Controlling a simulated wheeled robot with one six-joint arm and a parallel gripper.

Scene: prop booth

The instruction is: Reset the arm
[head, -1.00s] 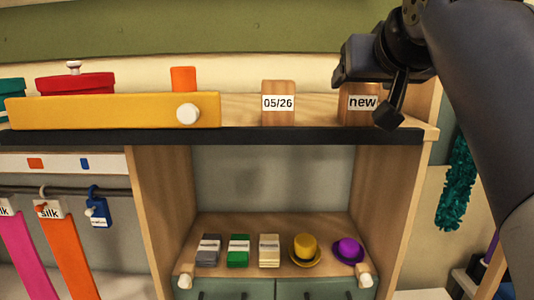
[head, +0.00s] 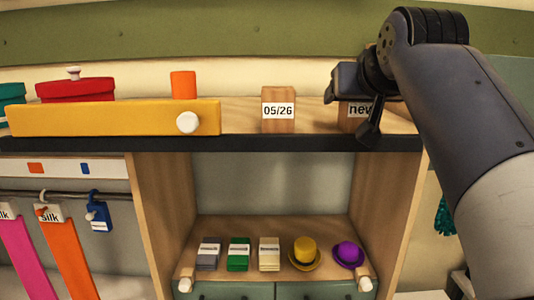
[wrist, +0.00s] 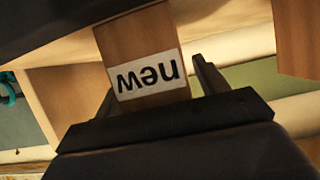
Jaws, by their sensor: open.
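My gripper (head: 368,118) is at the upper right of the head view, in front of the wooden block labelled "new" (head: 360,108) on the top shelf. In the wrist view my gripper (wrist: 155,85) is open, with one finger on each side of the "new" block (wrist: 150,78), whose label appears upside down. I cannot tell whether the fingers touch it. In the head view my gripper hides part of the block.
A block labelled "05/26" (head: 278,110) stands left of my gripper. A yellow drawer-like board (head: 110,118) with a white knob fronts a red lidded pot (head: 75,91). Below, a shelf holds small packs, a yellow hat (head: 305,252) and a purple hat (head: 347,254).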

